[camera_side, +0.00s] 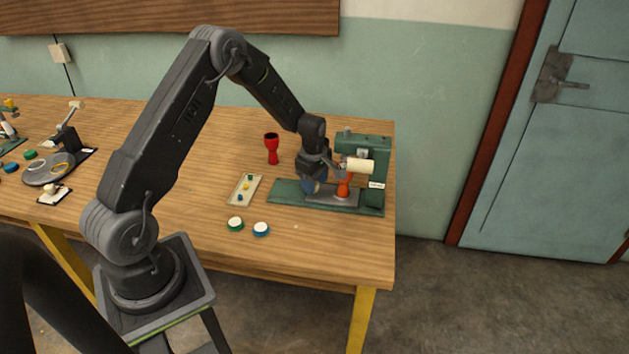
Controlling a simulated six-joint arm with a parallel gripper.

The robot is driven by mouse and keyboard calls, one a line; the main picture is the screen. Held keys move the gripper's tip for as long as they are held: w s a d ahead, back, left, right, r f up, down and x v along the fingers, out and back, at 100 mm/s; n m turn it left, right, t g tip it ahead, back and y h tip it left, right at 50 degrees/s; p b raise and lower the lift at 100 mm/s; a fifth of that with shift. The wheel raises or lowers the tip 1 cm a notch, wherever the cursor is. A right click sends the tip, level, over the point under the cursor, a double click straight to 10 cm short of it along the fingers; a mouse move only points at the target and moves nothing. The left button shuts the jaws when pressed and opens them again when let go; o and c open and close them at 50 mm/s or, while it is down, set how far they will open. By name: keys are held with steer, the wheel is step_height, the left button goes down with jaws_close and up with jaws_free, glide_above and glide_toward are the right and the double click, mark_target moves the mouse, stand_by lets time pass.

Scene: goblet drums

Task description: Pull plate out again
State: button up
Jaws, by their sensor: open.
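The grey plate (347,201) lies on the green base of the machine (287,192) at the table's right end. An orange-red goblet drum (344,187) stands upright on the plate, under a cream cylinder (360,165) at the machine's head. My gripper (325,176) is open, low over the plate's left part, just left of the orange drum. A blue part (308,185) shows beside and below my gripper; I cannot tell whether the fingers touch it. The fingertips are small and partly hidden.
A red goblet drum (272,148) stands behind. Another device (62,150) stands far left. The table's middle is clear.

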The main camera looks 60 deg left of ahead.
steer(key=shift+c, duration=0.2)
jaws_close()
stand_by(0.3)
steer(key=s+a, duration=0.7)
steer(key=shift+a, duration=0.1)
steer(key=shift+o, duration=0.2)
jaws_free()
steer(key=shift+r, duration=0.1)
step_height(320, 180, up, 14)
steer(key=shift+s, duration=0.25)
stand_by(0.3)
